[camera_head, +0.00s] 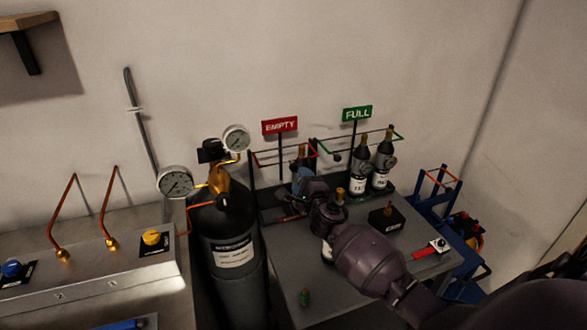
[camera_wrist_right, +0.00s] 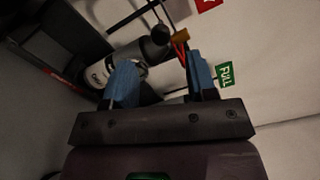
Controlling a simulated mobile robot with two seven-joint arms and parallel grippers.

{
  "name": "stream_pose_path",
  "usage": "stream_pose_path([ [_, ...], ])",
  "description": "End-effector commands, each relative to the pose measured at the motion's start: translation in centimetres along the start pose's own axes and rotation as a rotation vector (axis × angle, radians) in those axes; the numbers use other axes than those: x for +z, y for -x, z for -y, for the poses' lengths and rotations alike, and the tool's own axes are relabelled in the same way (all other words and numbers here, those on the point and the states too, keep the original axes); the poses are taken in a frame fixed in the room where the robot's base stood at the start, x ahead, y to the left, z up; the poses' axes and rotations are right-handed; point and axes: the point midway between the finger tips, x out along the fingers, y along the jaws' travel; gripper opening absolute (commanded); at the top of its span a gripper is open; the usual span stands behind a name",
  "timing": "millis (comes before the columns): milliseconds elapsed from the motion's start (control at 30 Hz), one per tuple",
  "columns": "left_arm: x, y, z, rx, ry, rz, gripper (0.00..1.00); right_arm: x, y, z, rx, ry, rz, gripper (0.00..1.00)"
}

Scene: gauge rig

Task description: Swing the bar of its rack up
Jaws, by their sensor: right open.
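The rack under the red EMPTY sign (camera_head: 279,125) stands against the wall and holds a dark bottle (camera_head: 301,152). Thin red and dark bar parts (camera_head: 270,162) cross it. The rack under the green FULL sign (camera_head: 357,113) holds two dark bottles (camera_head: 383,163); a green bar end with a dark knob (camera_head: 337,156) shows at its left. My right gripper (camera_head: 302,180) is at the EMPTY rack, in front of its bottle. In the right wrist view its blue fingers (camera_wrist_right: 162,82) are apart, with a labelled bottle (camera_wrist_right: 142,55), a black knob (camera_wrist_right: 160,30) and a red piece (camera_wrist_right: 180,52) beyond them. Contact is unclear.
A large black cylinder (camera_head: 235,285) with gauges (camera_head: 176,182) stands left of the grey table (camera_head: 350,280). On the table are a black block (camera_head: 386,219), a red-handled tool (camera_head: 431,249) and a small green item (camera_head: 305,298). A blue cart (camera_head: 432,205) stands right.

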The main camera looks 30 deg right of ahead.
Motion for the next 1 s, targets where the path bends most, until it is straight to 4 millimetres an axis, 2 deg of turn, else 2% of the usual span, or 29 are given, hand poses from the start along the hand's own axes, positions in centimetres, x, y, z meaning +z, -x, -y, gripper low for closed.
stream_pose_path([
  [167,0.2,-0.1,0.0,0.0,0.0,0.001,0.96,-0.1,-1.2,0.0,-0.002,0.001,-0.008,0.52],
  [400,0.9,-0.5,-0.1,0.0,0.0,0.002,0.96,-0.1,-4.6,-0.1,-0.002,0.002,-0.008,0.52],
  [600,1.4,-0.8,-0.1,0.0,0.0,0.004,0.96,-0.2,-6.7,-0.1,-0.001,0.003,-0.007,0.52],
  [1000,1.5,-0.8,-0.1,0.001,0.0,0.004,0.96,-0.1,-7.5,0.1,-0.002,0.003,-0.007,0.52],
])
